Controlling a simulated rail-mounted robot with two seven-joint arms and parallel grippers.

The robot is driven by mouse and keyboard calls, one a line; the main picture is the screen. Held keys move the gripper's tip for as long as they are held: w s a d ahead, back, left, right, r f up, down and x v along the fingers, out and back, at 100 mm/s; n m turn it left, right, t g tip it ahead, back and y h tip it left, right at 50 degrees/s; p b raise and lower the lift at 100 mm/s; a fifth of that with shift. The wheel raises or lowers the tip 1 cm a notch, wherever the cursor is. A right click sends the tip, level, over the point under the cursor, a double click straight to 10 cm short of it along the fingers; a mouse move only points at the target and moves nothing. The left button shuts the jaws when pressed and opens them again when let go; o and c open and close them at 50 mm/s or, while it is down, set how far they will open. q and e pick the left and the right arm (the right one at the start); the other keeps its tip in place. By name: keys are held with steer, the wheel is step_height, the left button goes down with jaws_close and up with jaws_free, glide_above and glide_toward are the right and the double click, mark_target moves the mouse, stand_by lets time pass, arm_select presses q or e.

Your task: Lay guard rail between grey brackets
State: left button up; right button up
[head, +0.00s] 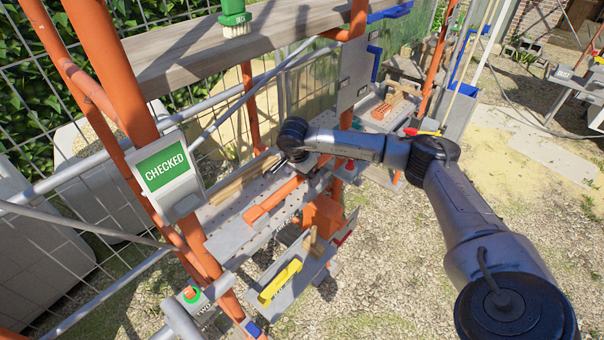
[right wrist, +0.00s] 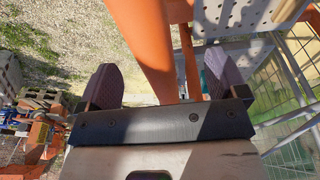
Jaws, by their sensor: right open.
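A long orange bar (head: 272,200) lies along a grey perforated shelf (head: 226,216) on the scaffold; a wooden strip (head: 242,178) lies behind it. I cannot tell which is the guard rail. A grey plate with blue hooks (head: 355,70) is fixed at the upper middle; I cannot tell whether it is one of the grey brackets. My right gripper (head: 290,160) is over the shelf near the orange bar's far end. In the right wrist view my right gripper (right wrist: 162,82) has its dark fingers wide apart, with a large orange tube (right wrist: 143,40) showing between them. My left gripper is out of view.
Orange scaffold posts (head: 98,60) and a thick wooden plank (head: 200,48) frame the shelf. A green "CHECKED" tag (head: 164,168) hangs at the left. A lower grey tray (head: 297,285) holds a yellow piece (head: 280,282). Gravel ground at the right is mostly open.

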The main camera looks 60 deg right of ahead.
steer(key=shift+p+v, duration=1.7)
steer(key=shift+v, duration=0.75)
steer(key=shift+p+v, duration=0.65)
steer(key=shift+v, duration=0.2)
steer(key=shift+r, duration=0.15)
